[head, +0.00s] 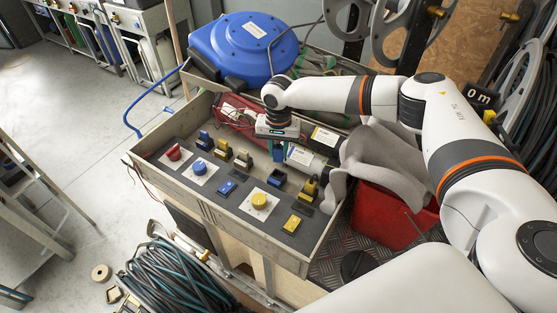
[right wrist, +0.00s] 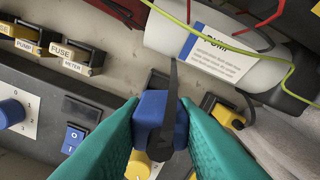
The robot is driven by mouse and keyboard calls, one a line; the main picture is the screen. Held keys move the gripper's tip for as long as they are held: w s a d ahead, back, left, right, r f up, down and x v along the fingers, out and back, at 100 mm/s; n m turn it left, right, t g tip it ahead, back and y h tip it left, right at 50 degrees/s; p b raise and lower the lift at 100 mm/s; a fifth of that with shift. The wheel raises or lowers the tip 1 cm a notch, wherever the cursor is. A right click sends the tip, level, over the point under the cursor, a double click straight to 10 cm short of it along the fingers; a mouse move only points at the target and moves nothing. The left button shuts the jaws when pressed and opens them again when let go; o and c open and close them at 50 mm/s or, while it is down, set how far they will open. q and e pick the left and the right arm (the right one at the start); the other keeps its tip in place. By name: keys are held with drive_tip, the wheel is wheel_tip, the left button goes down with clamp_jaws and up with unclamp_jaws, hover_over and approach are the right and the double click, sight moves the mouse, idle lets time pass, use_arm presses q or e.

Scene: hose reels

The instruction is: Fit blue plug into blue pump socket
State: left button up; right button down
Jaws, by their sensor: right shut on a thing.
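My right gripper (head: 278,153) is over the back right part of the control panel. In the right wrist view its teal fingers (right wrist: 160,135) are shut on the blue plug (right wrist: 158,118), with a dark strap or cable running up across the plug. A blue-marked dark block (head: 277,173), perhaps the blue pump socket, shows just below the gripper in the head view. Whether the plug touches it I cannot tell, as the fingers and plug hide the spot. A white cylinder labelled PUMP (right wrist: 225,50) lies close behind. My left gripper is not in view.
Yellow fuse blocks (right wrist: 75,52) stand to the left. A black and yellow connector (head: 309,188) is to the right. The panel carries a blue knob (head: 199,169), a yellow knob (head: 260,201) and a blue switch (head: 227,188). Thin yellow-green and red wires cross near the cylinder.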

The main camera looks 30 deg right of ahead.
sight(276, 148)
wheel_tip(276, 148, up, 2)
drive_tip(key=shift+r, duration=0.25)
drive_tip(key=shift+a+r, duration=0.15)
drive_tip(key=shift+r, duration=0.1)
drive_tip(key=shift+a, duration=0.15)
drive_tip(key=shift+w+a+f+m, duration=0.15)
drive_tip(key=shift+f+m, duration=0.15)
drive_tip(key=shift+m, duration=0.25)
drive_tip(key=shift+w+a+f+m, duration=0.15)
drive_tip(key=shift+f+m, duration=0.15)
drive_tip(key=shift+m, duration=0.25)
drive_tip(key=shift+s+d+f+m, duration=0.2)
drive_tip(key=shift+f+m, duration=0.2)
drive_tip(key=shift+m, duration=0.2)
drive_tip(key=shift+s+d+f+m, duration=0.1)
drive_tip(key=shift+d+f+m, duration=0.3)
drive_tip(key=shift+m, duration=0.2)
drive_tip(key=shift+r, duration=0.1)
